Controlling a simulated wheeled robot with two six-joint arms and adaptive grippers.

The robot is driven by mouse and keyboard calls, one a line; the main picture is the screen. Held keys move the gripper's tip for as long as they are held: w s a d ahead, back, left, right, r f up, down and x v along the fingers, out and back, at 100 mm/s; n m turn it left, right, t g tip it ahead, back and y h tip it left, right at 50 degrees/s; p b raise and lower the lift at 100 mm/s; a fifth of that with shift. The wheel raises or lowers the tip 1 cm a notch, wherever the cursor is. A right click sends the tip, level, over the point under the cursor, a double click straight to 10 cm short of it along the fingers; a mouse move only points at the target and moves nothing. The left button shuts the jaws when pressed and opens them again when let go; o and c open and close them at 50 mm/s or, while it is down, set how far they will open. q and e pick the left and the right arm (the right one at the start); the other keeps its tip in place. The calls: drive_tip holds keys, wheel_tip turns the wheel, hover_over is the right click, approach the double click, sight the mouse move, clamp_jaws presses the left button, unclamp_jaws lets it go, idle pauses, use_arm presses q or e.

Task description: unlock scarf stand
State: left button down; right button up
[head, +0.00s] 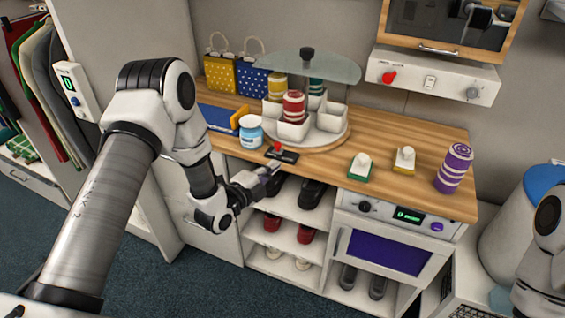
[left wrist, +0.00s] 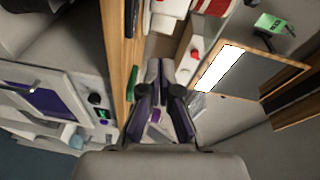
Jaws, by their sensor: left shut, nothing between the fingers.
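The scarf stand (head: 338,133) is a round turntable on the wooden counter. It carries white bins with a red rolled scarf (head: 293,106) and other rolls under a glass disc (head: 310,66). A small dark plate with a red-topped lever (head: 278,151) sits at its front edge. I cannot tell which way the lever is set. My left gripper (head: 272,175) is shut and empty, at the counter's front edge just below the lever and apart from it. Its closed fingers show in the left wrist view (left wrist: 160,72). My right gripper is out of view.
A blue-white jar (head: 251,133) stands left of the lever. A green block (head: 361,168), a yellow-based block (head: 404,160) and a purple striped roll (head: 454,168) stand to the right. Below are shoe shelves (head: 283,256) and an oven-like unit (head: 386,251).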

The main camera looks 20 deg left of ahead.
use_arm(q)
drive_tip(key=s+d+f+n+g+y, duration=0.1)
drive_tip(key=s+d+f+n+g, duration=0.3)
drive_tip(key=s+f, duration=0.6)
drive_tip(key=s+f+n+g+y, duration=0.15)
drive_tip(key=s+f+g, duration=0.35)
drive_tip(key=s+f, duration=0.55)
drive_tip(key=s+a+f+n+g+y, duration=0.2)
drive_tip(key=s+n+g, duration=0.5)
drive_tip(key=s+n, duration=0.7)
drive_tip(key=s+a, duration=0.1)
drive_tip(key=s, duration=0.2)
drive_tip(key=shift+f+g, duration=0.2)
drive_tip(key=shift+g, duration=0.2)
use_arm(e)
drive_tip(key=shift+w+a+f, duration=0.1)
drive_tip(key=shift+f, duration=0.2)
use_arm(q)
drive_tip(key=shift+s+a, duration=0.1)
